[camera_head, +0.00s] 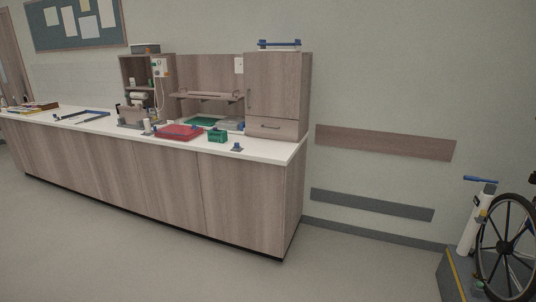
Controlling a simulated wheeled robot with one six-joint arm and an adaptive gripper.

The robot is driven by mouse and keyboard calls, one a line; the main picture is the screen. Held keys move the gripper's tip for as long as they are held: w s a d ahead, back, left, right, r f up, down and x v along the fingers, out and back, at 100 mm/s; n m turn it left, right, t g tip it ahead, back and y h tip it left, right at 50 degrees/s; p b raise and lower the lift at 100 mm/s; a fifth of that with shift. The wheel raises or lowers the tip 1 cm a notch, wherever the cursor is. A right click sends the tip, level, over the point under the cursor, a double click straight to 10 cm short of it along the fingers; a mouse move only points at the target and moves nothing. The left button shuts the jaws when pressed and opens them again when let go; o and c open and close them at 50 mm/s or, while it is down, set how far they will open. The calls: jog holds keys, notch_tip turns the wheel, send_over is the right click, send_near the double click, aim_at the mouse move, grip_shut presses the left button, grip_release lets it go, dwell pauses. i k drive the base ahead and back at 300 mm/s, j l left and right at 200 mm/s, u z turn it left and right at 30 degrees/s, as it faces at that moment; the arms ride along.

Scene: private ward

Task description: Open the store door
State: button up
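A wood-fronted cabinet (285,75) stands at the right end of the long counter. Its upper door (278,92) looks shut and has a small upright handle (250,97) near its left edge. Below it is a shut drawer (278,129) with a small handle. Another wooden door (9,50) is cut off at the far left edge of the view. No label shows which door is the store door. My gripper is not in view.
The counter (285,152) holds a red tray (180,131), a green box (217,136) and a small blue-topped item (237,147). A blue-barred item (279,44) lies on the cabinet. A wheel (505,245) on a stand is at right. The floor (150,260) in front is clear.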

aim_at(272, 85)
jog(key=i+l+u, duration=0.15)
jog(key=i, duration=1.7)
jog(key=i+j+u, duration=0.15)
jog(key=i, duration=0.4)
jog(key=i+j+u, duration=0.15)
jog(key=i, duration=0.4)
jog(key=i+j+u, duration=0.1)
jog(key=i, duration=0.45)
jog(key=j, duration=0.1)
